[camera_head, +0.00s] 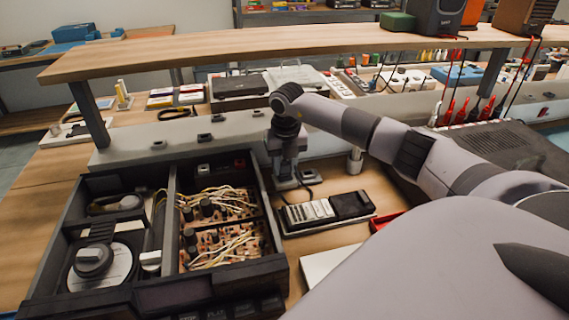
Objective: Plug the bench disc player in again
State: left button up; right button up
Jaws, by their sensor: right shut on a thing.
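The disc player (272,269) stands with its top open at the lower left of the bench. A disc mechanism shows in its left part, and circuit boards with loose wires show in its right part. My right gripper (286,181) points down just behind the player's back right corner, in front of the grey ledge. It is shut on a small dark thing, seemingly the plug, mostly hidden by the fingers. A dark cord (311,179) shows beside the fingertips. The grey ledge (135,144) carries several dark socket-like fittings (205,138). My left gripper is out of view.
A remote-like device (308,212) lies right of the player, near a red tray (384,219) and a pale sheet (328,262). A raised wooden shelf (200,50) spans above the ledge. A dark unit with red leads (500,146) stands at the right. Bare bench shows left.

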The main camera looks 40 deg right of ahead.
dwell(0.3)
jog(key=o, duration=1.1)
jog(key=shift+o, duration=0.2)
